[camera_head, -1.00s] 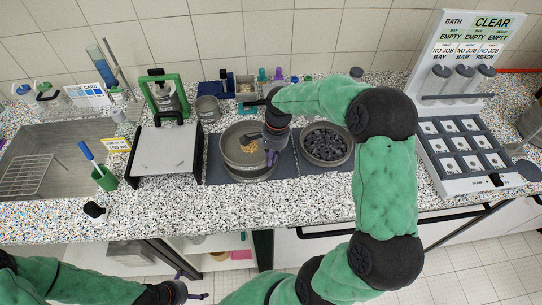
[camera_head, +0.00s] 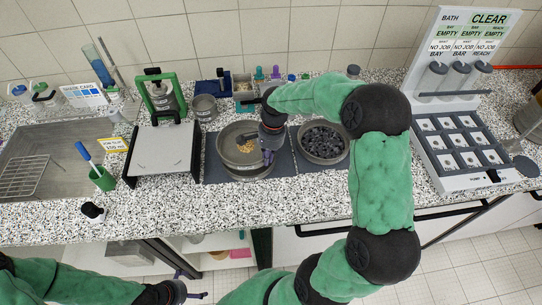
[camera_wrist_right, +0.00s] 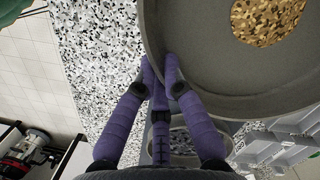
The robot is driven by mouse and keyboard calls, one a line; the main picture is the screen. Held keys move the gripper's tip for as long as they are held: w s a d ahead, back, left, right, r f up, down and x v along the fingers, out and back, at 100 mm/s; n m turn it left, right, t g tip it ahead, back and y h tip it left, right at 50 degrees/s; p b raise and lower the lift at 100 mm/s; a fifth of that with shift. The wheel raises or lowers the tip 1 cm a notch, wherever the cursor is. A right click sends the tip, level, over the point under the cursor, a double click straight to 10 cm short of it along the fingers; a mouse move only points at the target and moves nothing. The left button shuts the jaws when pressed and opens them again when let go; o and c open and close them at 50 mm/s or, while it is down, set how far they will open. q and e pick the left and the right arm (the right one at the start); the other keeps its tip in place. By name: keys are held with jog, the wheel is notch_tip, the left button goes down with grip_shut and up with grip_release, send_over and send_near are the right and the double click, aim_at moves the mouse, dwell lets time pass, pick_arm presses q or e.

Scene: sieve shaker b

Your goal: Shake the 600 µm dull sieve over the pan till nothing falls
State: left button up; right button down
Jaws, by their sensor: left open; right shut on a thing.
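The sieve (camera_head: 228,157) is a dull grey round pan-shaped vessel with tan grains (camera_head: 247,145) lying on its floor. It sits over a dark mat in the middle of the counter. My right gripper (camera_head: 268,155) is shut on the sieve's right rim. In the right wrist view the purple fingers (camera_wrist_right: 160,75) pinch the sieve wall (camera_wrist_right: 205,102), and the grains (camera_wrist_right: 268,20) lie in a patch inside. Whether a pan is directly beneath the sieve is hard to tell. My left gripper (camera_head: 186,292) is open and empty, low in front of the counter.
A round vessel of dark lumps (camera_head: 323,142) stands just right of the sieve. A white-topped stand (camera_head: 160,150) is to the left, with a green-framed device (camera_head: 160,92) behind it. A small grey pot (camera_head: 204,107) stands behind.

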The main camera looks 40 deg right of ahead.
jog(key=shift+w+a, duration=0.3)
jog(key=shift+s+d, duration=0.8)
jog(key=shift+d, duration=0.15)
jog(key=shift+w+a, duration=0.8)
jog(key=shift+a, duration=0.15)
